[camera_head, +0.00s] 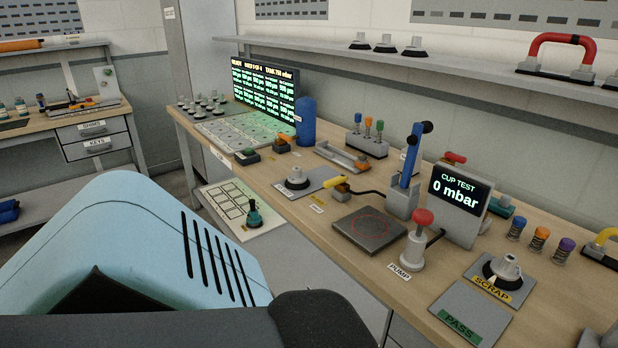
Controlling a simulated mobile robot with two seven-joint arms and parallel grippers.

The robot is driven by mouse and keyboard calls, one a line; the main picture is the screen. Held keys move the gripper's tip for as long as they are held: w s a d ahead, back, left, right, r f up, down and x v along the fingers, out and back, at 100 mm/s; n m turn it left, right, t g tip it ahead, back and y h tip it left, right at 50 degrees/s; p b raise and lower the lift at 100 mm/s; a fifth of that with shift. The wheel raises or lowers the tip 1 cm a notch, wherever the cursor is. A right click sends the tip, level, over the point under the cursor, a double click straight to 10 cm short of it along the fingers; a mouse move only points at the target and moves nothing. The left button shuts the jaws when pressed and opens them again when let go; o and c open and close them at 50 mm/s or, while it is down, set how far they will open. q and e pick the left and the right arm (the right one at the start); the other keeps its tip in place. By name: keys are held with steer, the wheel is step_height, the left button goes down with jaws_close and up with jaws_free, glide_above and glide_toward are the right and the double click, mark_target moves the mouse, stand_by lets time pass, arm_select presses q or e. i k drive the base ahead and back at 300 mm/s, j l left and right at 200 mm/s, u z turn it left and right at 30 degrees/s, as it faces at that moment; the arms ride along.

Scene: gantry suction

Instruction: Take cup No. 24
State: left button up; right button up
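Several suction cups are in the head view, and I cannot read a number 24 on any of them. A group of grey cups (204,101) stands at the far left end of the bench. One grey-white cup (297,179) stands on a grey plate in the bench's middle. Another cup (501,271) stands on the pad labelled SCRAP (492,289). A dark green piece (254,215) stands on a white board with outlined boxes (236,206). Neither of my grippers is in view.
The wooden bench (345,282) holds a CUP TEST display (458,200) reading 0 mbar, a red-knobbed PUMP (414,246), a dark square plate (369,230), a blue cylinder (306,122) and a PASS pad (461,324). Three dark-based cups (386,44) stand on the shelf above.

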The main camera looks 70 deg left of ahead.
mark_target(297, 180)
steer(key=i+l, duration=0.25)
steer(key=i, duration=0.3)
steer(key=u, duration=2.45)
steer(key=i+j+z, duration=0.1)
steer(key=z, duration=0.35)
steer(key=j+z, duration=0.15)
steer(key=z, duration=0.25)
steer(key=i+j+z, duration=0.1)
steer(key=z, duration=0.35)
steer(key=j+z, duration=0.45)
steer(key=j, duration=0.95)
steer(key=k+j+z, duration=0.1)
steer(key=j, duration=0.35)
